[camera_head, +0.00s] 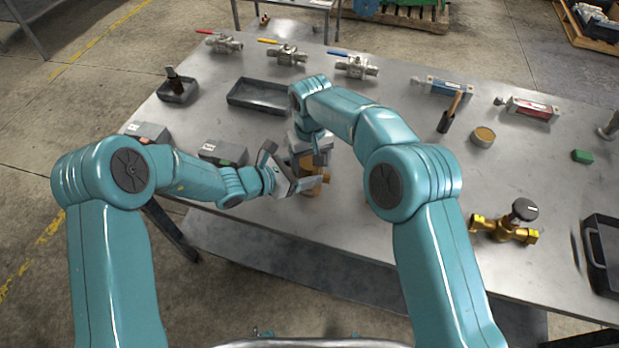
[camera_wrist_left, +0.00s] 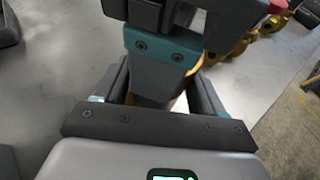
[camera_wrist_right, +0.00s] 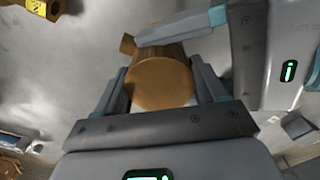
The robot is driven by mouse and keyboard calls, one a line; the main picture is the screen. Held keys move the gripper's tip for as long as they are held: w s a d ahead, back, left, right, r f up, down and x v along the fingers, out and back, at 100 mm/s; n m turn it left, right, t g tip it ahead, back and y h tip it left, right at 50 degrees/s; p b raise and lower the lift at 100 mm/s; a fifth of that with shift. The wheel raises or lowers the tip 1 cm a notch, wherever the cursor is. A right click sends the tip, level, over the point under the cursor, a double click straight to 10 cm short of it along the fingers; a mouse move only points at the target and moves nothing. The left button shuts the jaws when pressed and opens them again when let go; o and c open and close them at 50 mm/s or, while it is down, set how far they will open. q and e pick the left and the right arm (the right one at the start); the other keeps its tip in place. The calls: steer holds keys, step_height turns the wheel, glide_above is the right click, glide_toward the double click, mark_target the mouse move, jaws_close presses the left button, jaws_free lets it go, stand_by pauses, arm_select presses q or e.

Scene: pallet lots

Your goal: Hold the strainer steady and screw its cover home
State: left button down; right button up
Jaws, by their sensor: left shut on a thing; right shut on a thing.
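The strainer (camera_head: 313,184) is a brass-coloured body standing on the metal table near its front edge, mostly hidden by my grippers. My left gripper (camera_head: 300,186) reaches in from the left, low down, and is shut on the strainer. My right gripper (camera_head: 308,158) comes down from above and is shut on the round brass cover (camera_wrist_right: 162,83), which shows between its fingers in the right wrist view. In the left wrist view my right gripper hides most of the strainer. Whether the cover sits flush on the body cannot be seen.
An empty dark tray (camera_head: 260,95) lies behind my grippers, with several steel ball valves (camera_head: 287,55) at the back. A black tray (camera_head: 602,255) is at the right edge. The table's front edge is close.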

steer(key=o, duration=1.2)
steer(key=shift+c, duration=0.2)
steer(key=shift+r, duration=0.1)
steer(key=shift+r, duration=2.2)
steer(key=shift+o, duration=0.4)
steer(key=shift+r, duration=0.1)
step_height(320, 180, up, 7)
steer(key=shift+r, duration=0.15)
